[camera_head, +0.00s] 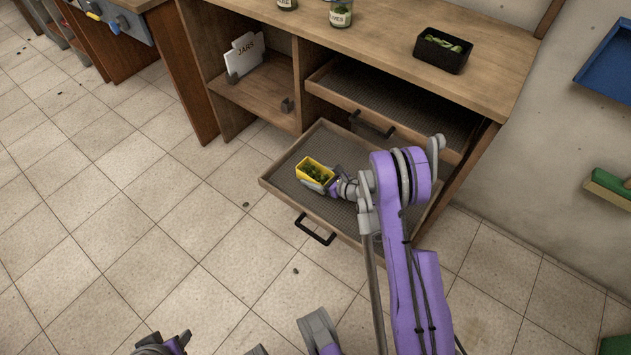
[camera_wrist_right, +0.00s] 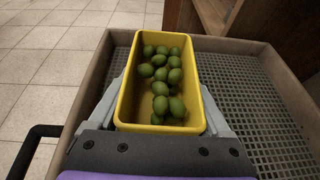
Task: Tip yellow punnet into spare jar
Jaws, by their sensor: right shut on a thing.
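The yellow punnet (camera_head: 316,171) holds several green, olive-like fruits and is above or in the open lower drawer (camera_head: 284,168). In the right wrist view the punnet (camera_wrist_right: 126,96) sits upright between the fingers of my right gripper (camera_wrist_right: 160,108), which is shut on its sides. I cannot tell whether the punnet touches the drawer floor. A glass jar with a label and green contents (camera_head: 340,13) stands on the counter at the top edge of the head view. Another jar (camera_head: 287,4) beside it is cut off by the frame.
A black punnet (camera_head: 442,50) with green pods stands on the wooden counter (camera_head: 400,40). An upper drawer (camera_head: 345,99) is partly open above the lower one. A "JARS" sign (camera_head: 244,54) stands in the left shelf. A blue bin (camera_head: 607,62) and a green brush (camera_head: 610,184) are at the right wall.

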